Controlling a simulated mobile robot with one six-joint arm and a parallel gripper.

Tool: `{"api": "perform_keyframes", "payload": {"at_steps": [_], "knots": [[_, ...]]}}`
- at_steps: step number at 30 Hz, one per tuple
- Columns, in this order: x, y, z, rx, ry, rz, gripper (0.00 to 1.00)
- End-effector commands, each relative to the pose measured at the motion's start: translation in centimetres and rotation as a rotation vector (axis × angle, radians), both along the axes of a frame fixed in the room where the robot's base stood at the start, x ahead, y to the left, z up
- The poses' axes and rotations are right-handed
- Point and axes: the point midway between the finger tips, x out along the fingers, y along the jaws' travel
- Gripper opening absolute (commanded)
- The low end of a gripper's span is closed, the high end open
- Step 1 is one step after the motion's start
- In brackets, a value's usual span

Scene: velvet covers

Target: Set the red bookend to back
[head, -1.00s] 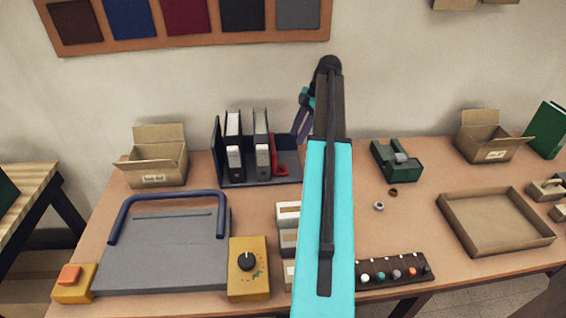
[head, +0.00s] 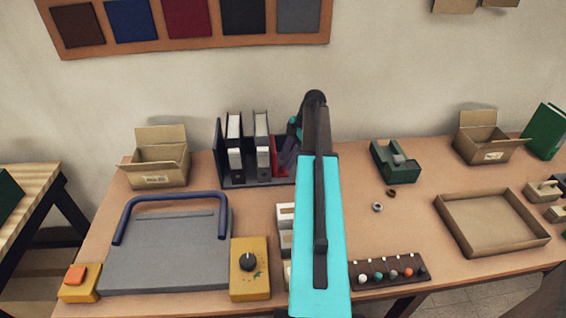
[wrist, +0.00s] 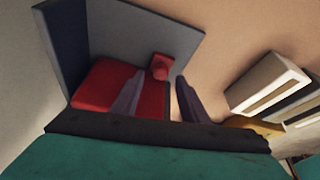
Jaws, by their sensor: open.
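The red bookend (head: 275,158) stands at the right end of the dark grey rack (head: 238,181), right of the black binders, partly hidden by my gripper in the head view. In the wrist view the red bookend (wrist: 100,86) shows as a flat plate with a raised red knob on the grey rack surface (wrist: 130,35). My gripper (wrist: 158,98) is open. Its left finger overlaps the red plate and its right finger lies just past the plate's right edge; I cannot tell whether either touches. In the head view my gripper (head: 290,150) is at the rack's right end.
Black binders (head: 234,162) stand left of the bookend. White boxes (head: 285,218) lie in front of the rack, also visible in the wrist view (wrist: 268,82). A cardboard box (head: 158,172) is at left.

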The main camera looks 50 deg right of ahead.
Motion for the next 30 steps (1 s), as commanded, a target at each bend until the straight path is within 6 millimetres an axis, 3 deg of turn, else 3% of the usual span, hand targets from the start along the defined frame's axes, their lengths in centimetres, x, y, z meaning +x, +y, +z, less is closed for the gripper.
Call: {"api": "perform_keyframes", "payload": {"at_steps": [7,19,26,30], "knots": [[0.3,0.6,-1.6,0.0,0.0,0.0,0.4],[0.3,0.7,-1.9,0.0,0.0,-0.001,0.4],[0.3,0.6,-1.9,0.0,0.0,-0.001,0.01],[0.3,0.6,-1.9,0.0,0.0,-0.001,0.0]]}}
